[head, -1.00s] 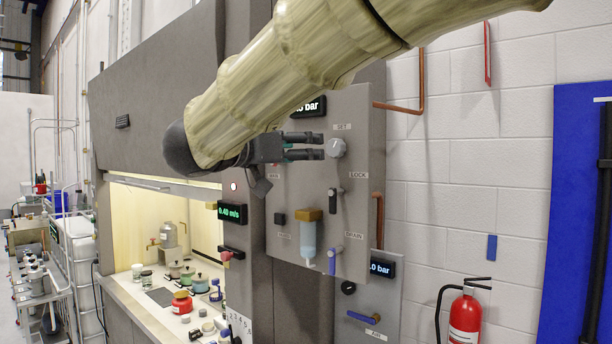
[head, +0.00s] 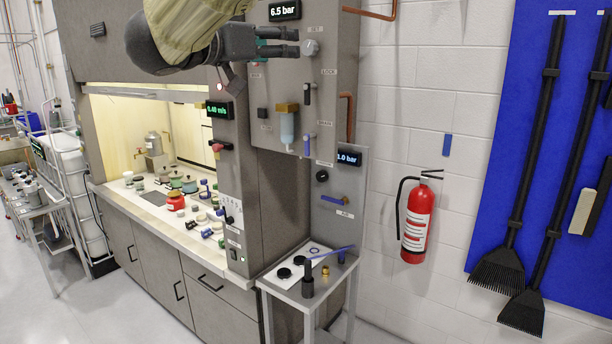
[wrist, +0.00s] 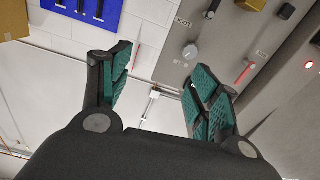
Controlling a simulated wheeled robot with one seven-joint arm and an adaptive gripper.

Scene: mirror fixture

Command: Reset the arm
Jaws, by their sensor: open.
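My gripper (head: 293,42) is at the top of the head view, in front of the grey regulator panel (head: 335,75). Its fingers point right, towards the round SET knob (head: 310,47). In the wrist view my gripper (wrist: 160,85) has its two green-padded fingers spread wide with nothing between them. The knob (wrist: 190,51) shows beyond the right finger there, apart from it. My arm covers part of the fume hood's top in the head view.
A fume hood (head: 150,85) with several jars stands at left. A small side table (head: 270,284) is below the panel. A red fire extinguisher (head: 416,225) and a blue board (head: 500,130) with brushes hang on the right wall. Floor at lower left is clear.

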